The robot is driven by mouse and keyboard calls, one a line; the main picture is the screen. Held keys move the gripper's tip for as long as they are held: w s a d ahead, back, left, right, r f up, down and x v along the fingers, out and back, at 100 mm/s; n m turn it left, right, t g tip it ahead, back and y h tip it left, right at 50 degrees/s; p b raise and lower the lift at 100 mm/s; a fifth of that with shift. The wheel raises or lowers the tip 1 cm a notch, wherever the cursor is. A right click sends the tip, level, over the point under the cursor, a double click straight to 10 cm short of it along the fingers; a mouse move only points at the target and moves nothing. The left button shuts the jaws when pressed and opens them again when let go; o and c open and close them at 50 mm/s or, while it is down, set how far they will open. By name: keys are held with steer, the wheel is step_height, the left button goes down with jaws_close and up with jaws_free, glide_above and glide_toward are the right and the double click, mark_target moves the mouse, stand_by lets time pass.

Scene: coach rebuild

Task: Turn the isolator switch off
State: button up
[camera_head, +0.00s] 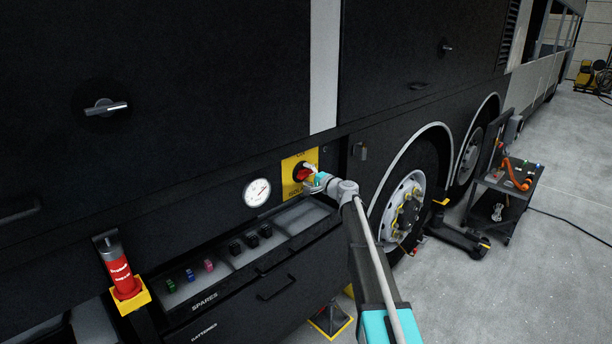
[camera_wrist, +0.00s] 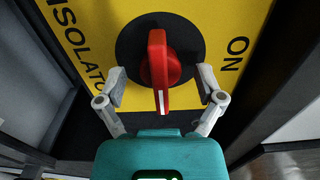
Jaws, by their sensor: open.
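The isolator switch is a red rotary handle (camera_wrist: 160,67) on a black round base (camera_wrist: 190,40), set in a yellow plate (camera_wrist: 85,22) lettered ISOLATOR and ON. In the wrist view the handle's white mark points down the picture, toward my gripper's body. My gripper (camera_wrist: 161,88) is open, one finger on each side of the handle's lower end, with gaps visible on both sides. In the head view the red handle (camera_head: 302,174) is partly covered by my gripper (camera_head: 312,178) in front of the yellow plate (camera_head: 289,187).
Below is an open SPARES drawer (camera_head: 205,302) with several small coloured parts. A bus wheel (camera_head: 404,205) and a tool trolley (camera_head: 503,190) stand to the right.

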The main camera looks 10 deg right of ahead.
steer(key=v, duration=1.1)
steer(key=shift+s+d, duration=0.15)
steer(key=shift+s, duration=0.05)
steer(key=s+a+f+n+g+h, duration=0.1)
steer(key=s+a+f+n+g, duration=0.4)
steer(key=s, duration=0.4)
steer(key=s+a+f+n+g+h, duration=0.25)
steer(key=s+a+f+g, duration=0.2)
steer(key=s+f, duration=0.4)
steer(key=s+d+f+n+g+h, duration=0.1)
steer(key=s+d+f+g+h, duration=0.1)
steer(key=s, duration=0.7)
steer(key=s+d+f+n+g+h, duration=0.2)
steer(key=s+h, duration=0.3)
steer(key=s, duration=0.4)
steer(key=shift+s+d+f+g, duration=0.15)
steer(key=shift+s+f+g, duration=0.2)
steer(key=shift+f+g, duration=0.2)
steer(key=shift+n, duration=0.25)
